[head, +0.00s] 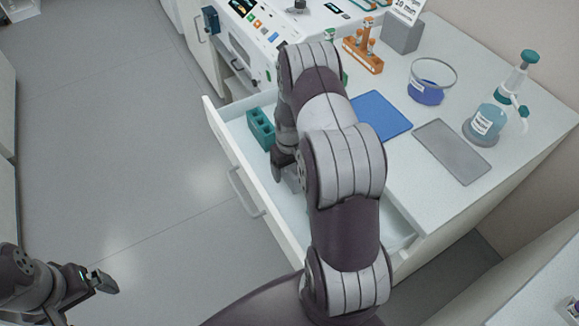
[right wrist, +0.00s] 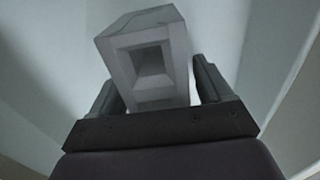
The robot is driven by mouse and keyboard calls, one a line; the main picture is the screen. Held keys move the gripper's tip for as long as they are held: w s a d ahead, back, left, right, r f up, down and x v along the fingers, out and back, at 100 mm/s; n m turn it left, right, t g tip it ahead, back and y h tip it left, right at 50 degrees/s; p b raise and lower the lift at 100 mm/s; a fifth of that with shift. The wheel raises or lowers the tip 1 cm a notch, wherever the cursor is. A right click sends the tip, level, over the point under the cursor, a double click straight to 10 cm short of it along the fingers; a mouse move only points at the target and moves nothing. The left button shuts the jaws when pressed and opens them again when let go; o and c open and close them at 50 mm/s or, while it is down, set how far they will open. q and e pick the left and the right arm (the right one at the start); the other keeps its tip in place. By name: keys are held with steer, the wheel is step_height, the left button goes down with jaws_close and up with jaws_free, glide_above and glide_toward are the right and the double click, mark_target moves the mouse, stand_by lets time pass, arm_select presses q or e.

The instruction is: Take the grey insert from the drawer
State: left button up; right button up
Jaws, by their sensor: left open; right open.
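The drawer (head: 242,170) is pulled open below the bench top. The grey insert (right wrist: 148,62), a block with a square recess, lies inside it. In the right wrist view the insert sits between the two fingers of my right gripper (right wrist: 155,88), which is open around it. I cannot tell whether either finger touches it. In the head view my right arm hides most of the right gripper, and a small part of the grey insert (head: 293,180) shows beside it. My left gripper (head: 103,282) is open and empty over the floor at the lower left.
A teal insert (head: 261,128) lies further back in the drawer. The bench holds a blue mat (head: 381,115), a grey mat (head: 452,151), a glass bowl (head: 427,93), a bottle (head: 487,122) and an orange rack (head: 363,55). The floor to the left is clear.

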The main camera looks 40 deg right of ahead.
steer(key=c, duration=1)
steer(key=shift+r, duration=0.1)
step_height(320, 180, up, 4)
steer(key=shift+r, duration=0.1)
steer(key=s+r, duration=0.2)
steer(key=s, duration=0.1)
steer(key=s+d+r, duration=0.1)
steer(key=s+r, duration=0.1)
steer(key=s, duration=0.2)
steer(key=s+d+r+b, duration=0.1)
steer(key=s+r, duration=0.1)
steer(key=s, duration=0.2)
steer(key=shift+s+d+r, duration=0.25)
steer(key=shift+r, duration=0.15)
step_height(320, 180, up, 5)
steer(key=p, duration=0.5)
